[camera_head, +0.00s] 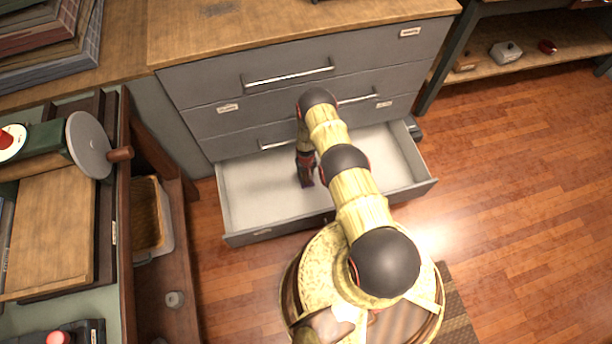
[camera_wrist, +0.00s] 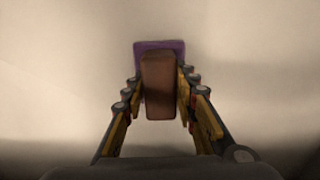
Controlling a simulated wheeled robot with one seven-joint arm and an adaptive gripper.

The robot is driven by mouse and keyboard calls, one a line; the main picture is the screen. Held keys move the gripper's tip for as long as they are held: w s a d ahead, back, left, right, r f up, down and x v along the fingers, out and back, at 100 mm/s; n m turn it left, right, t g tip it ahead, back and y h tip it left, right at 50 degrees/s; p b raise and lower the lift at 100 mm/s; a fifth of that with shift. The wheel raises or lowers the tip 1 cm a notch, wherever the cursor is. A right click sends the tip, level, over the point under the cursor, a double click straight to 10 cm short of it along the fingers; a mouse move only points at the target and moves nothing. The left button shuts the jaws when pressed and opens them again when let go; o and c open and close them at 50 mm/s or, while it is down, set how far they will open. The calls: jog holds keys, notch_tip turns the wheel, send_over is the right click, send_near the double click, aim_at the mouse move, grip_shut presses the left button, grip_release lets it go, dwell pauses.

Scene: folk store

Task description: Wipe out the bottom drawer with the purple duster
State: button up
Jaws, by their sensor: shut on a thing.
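The bottom drawer (camera_head: 252,204) of the grey cabinet is pulled open, and its pale floor shows no loose objects. My gripper (camera_head: 305,172) reaches down inside it, near the middle. In the wrist view my gripper (camera_wrist: 160,100) is shut on the brown block-shaped handle of the purple duster (camera_wrist: 142,47). The purple part shows beyond the handle, against the pale drawer surface. In the head view the duster (camera_head: 307,184) is small and dark at the gripper's tip, close to the drawer floor; I cannot tell whether it touches. My arm hides part of the drawer's right half and front.
The closed upper drawers (camera_head: 290,80) with bar handles stand above the open one. A shelf (camera_head: 545,55) with small items is at the upper right. The wooden floor (camera_head: 520,200) at right is clear.

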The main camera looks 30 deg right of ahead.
jog(key=shift+f, duration=0.3)
jog(key=shift+s+d+r, duration=0.1)
jog(key=shift+s+d, duration=0.1)
jog(key=shift+d, duration=0.8)
jog(key=shift+s+d, duration=0.15)
jog(key=shift+d, duration=0.85)
jog(key=shift+a, duration=0.1)
jog(key=shift+w+a+f, duration=0.1)
jog(key=shift+a+f, duration=0.05)
jog(key=shift+a, duration=0.6)
jog(key=shift+w+a+f, duration=0.1)
jog(key=shift+a, duration=0.65)
jog(key=shift+a+f, duration=0.1)
jog(key=shift+a, duration=0.35)
jog(key=shift+c, duration=0.4)
jog(key=shift+s, duration=0.1)
